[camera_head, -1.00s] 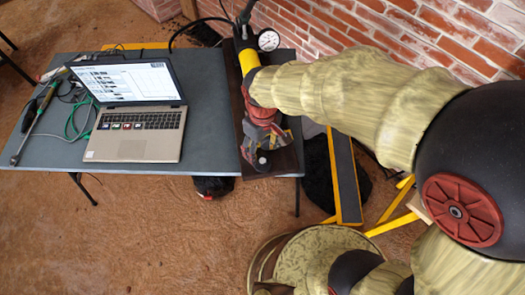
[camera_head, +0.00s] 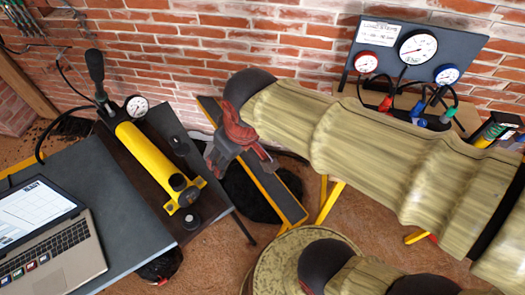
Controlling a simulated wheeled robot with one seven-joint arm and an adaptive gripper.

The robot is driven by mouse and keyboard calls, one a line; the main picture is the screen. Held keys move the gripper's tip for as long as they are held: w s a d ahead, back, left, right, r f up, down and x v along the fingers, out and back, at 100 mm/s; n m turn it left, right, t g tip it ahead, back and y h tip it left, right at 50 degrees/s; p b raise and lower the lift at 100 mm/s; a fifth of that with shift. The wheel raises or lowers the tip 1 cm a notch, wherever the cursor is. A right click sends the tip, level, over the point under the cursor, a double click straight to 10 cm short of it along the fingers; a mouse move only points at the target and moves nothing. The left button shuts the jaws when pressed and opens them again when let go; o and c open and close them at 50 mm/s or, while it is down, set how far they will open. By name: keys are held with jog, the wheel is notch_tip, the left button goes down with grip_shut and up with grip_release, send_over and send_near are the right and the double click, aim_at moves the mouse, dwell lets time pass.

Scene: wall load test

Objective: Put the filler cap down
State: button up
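A small dark round piece that looks like the filler cap (camera_head: 192,222) rests on the front end of the dark board (camera_head: 140,170), beside the yellow hand pump (camera_head: 142,152). The pump lies along the board, with a black round fitting (camera_head: 178,183) at its near end. My red gripper (camera_head: 240,164) is to the right of the board, apart from the pump and the cap. Its fingers are spread, and I see nothing between them.
The laptop (camera_head: 45,235) stands on the grey table (camera_head: 118,205) at left. A narrow black bench with yellow edges (camera_head: 275,190) is beneath my gripper. A gauge panel (camera_head: 415,60) stands against the brick wall (camera_head: 300,30) at right. Bare floor shows beyond the table's front corner.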

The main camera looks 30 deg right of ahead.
jog(key=s+d+r+m+t, duration=0.1)
jog(key=s+d+r+m, duration=0.2)
jog(key=s+d, duration=0.1)
jog(key=shift+s+d+t+h, duration=0.4)
jog(key=shift+d, duration=0.45)
